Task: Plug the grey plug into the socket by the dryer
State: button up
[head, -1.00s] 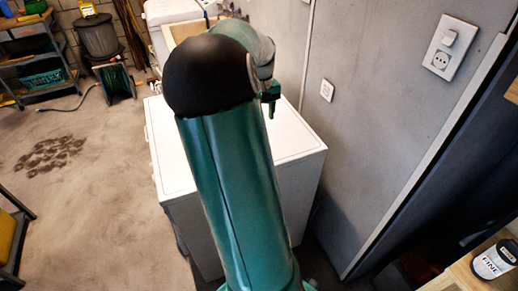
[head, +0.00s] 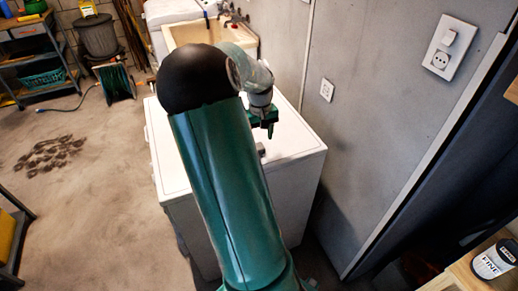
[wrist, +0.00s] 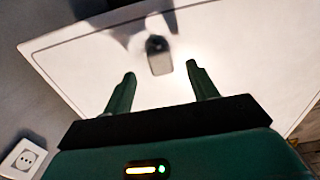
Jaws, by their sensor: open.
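The grey plug (wrist: 158,62) lies on the white top of the dryer (wrist: 235,40). In the head view a small grey part of the plug (head: 261,150) shows just below my gripper (head: 265,130). In the wrist view my gripper (wrist: 160,70) is open, with its two green fingers apart and the plug in the gap beyond their tips. It does not touch the plug as far as I can see. The wall socket by the dryer (head: 327,90) is a white plate, and a socket also shows at lower left in the wrist view (wrist: 22,158).
A second wall plate with a switch and socket (head: 450,48) is higher at right. A sink (head: 212,32) stands behind the dryer. A dark jar (head: 492,260) stands on a wooden surface at lower right. The floor at left is mostly open.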

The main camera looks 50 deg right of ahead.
aim_at(259, 146)
jog(key=f, duration=0.5)
jog(key=shift+w+d, duration=0.1)
jog(key=shift+w, duration=0.15)
jog(key=c, duration=1)
